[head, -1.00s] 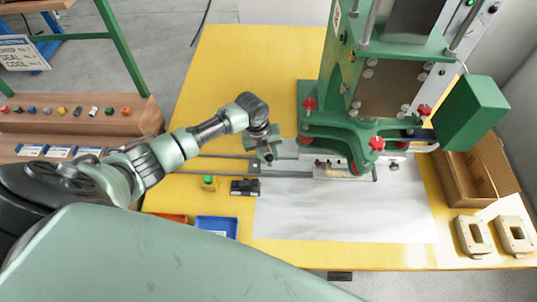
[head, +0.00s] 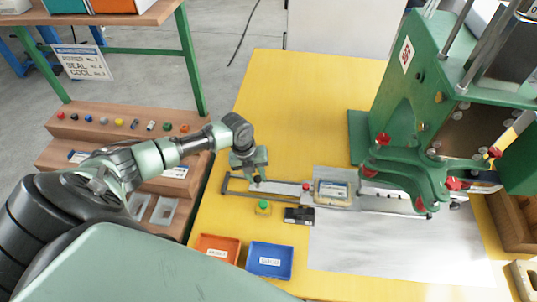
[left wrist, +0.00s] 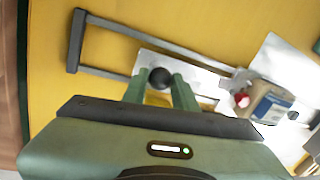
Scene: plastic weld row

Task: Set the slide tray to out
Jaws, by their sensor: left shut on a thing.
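The slide tray (head: 292,189) is a grey metal plate on dark rails (head: 232,191), drawn out to the left of the green press (head: 400,140). A light-coloured part with a blue-grey top (head: 332,191) sits on the tray, clear of the press head; it also shows in the left wrist view (left wrist: 268,104). My left gripper (head: 257,177) is over the tray's left end. In the left wrist view its two green fingers are shut on the tray's round black knob (left wrist: 160,77). My right gripper is out of view.
A green button (head: 263,206) and a small black box (head: 299,214) stand in front of the rails. Red (head: 217,247) and blue (head: 270,260) bins lie at the table's front left. The yellow table behind the rails is clear.

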